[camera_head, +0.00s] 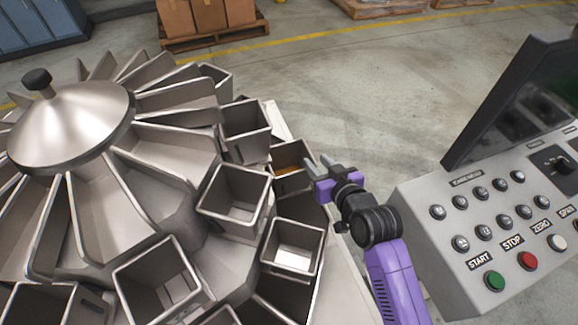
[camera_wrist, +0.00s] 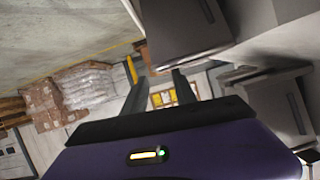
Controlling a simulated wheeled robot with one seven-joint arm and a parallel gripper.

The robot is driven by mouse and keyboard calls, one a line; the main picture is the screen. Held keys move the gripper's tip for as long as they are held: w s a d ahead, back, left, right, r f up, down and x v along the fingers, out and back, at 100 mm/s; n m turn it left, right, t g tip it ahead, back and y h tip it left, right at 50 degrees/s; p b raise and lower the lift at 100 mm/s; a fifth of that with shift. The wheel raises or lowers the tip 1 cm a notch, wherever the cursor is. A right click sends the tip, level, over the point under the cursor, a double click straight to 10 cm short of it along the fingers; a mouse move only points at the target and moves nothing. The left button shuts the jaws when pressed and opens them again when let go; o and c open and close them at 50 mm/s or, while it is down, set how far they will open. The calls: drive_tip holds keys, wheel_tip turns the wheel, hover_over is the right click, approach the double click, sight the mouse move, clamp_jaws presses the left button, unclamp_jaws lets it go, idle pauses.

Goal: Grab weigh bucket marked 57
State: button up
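Several square steel weigh buckets ring the cone-topped weigher. No number 57 is legible on any of them in either view. My gripper (camera_head: 318,162) is open, its two fingers apart, just right of a bucket with an orange-brown inside (camera_head: 291,182). The gripper partly covers that bucket, and I cannot tell whether they touch. Other buckets nearby are an upper one (camera_head: 246,150), a middle one (camera_head: 232,218) and a lower one (camera_head: 292,266). In the wrist view the fingers (camera_wrist: 158,88) are apart with nothing clearly held; a grey bucket (camera_wrist: 185,42) is close beside their tips.
The weigher's steel cone (camera_head: 72,125) and radial chutes fill the left. A control panel (camera_head: 450,245) with buttons and a dark screen (camera_head: 520,100) stands at right. Boxes on a pallet (camera_head: 205,38) are at the back. The floor between is clear.

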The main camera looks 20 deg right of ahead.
sight(310, 152)
drive_tip(key=shift+d+p+x, duration=0.1)
drive_tip(key=shift+p+x, duration=0.3)
drive_tip(key=shift+x, duration=1.3)
drive_tip(key=shift+d+p+x, duration=0.15)
drive_tip(key=shift+p+x, duration=0.2)
drive_tip(key=shift+x, duration=1.3)
drive_tip(key=shift+c, duration=0.4)
clamp_jaws()
